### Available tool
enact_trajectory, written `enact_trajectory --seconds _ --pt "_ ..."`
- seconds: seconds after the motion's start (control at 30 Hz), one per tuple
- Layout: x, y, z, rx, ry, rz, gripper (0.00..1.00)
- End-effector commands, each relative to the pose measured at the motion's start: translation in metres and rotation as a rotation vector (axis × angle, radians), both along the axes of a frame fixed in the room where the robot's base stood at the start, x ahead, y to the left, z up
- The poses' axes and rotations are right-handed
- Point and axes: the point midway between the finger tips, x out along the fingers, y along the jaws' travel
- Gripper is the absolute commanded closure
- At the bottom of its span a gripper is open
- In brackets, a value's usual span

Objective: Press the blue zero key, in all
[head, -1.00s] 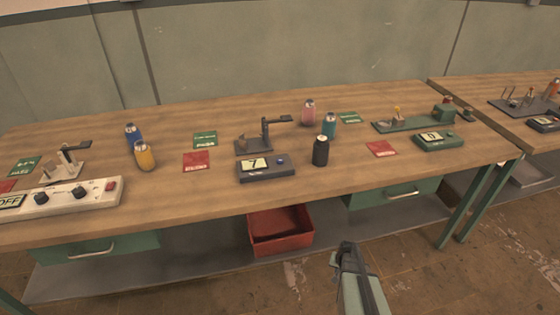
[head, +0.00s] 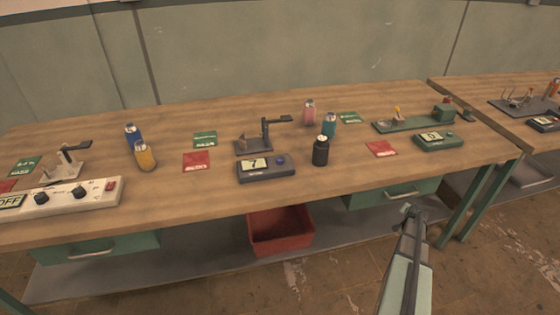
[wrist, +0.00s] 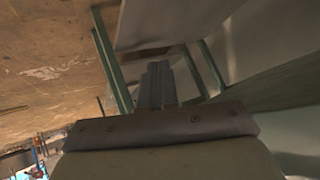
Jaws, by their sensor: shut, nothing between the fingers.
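The blue key (head: 281,160) is a small round button on the dark grey box (head: 266,174), right of its lit display (head: 254,164), which seems to show a 7. The box stands near the front edge of the middle of the bench. My gripper (head: 413,208) is in front of the bench, below its front edge and well to the right of the blue key, apart from everything. It is shut and empty. In the wrist view, its closed fingers (wrist: 157,85) point at the bench's underside and legs; the blue key is out of that view.
A black bottle (head: 320,151) stands right of the box, and a post with an arm (head: 265,134) stands behind it. A green box with a display (head: 437,139) is further right. A red bin (head: 280,232) sits under the bench. The floor in front is free.

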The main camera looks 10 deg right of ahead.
Motion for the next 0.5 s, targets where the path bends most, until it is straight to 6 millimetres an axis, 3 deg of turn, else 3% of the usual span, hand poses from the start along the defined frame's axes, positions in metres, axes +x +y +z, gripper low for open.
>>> enact_trajectory --seconds 0.03,0.1,0.5 --pt "-0.001 -0.020 0.010 -0.015 -0.024 -0.024 1.00" --pt "-0.003 -0.042 0.024 -0.034 -0.055 -0.054 1.00" --pt "-0.029 -0.159 0.116 -0.112 -0.231 -0.219 1.00"
